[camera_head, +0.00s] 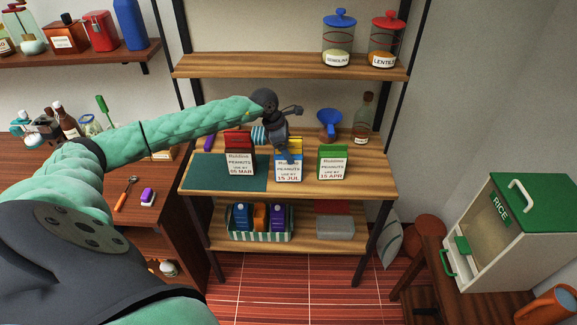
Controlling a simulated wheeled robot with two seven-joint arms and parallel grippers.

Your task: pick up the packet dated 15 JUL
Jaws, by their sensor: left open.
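Three peanut packets stand in a row on the middle wooden shelf. The blue packet dated 15 JUL (289,169) is in the middle. The red-topped packet (240,166), whose label seems to read 15 MAR, is to its left. The green packet dated 15 APR (332,163) is to its right. My left gripper (287,147) is open, right at the top of the blue packet, and partly hides it. I cannot tell whether its fingers touch the packet. My right gripper is not in view.
A dark green mat (207,172) lies on the shelf's left part. A blue funnel (329,122) and a brown bottle (363,120) stand behind the packets. The upper shelf (270,66) holds two jars on its right. The middle shelf's right end is clear.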

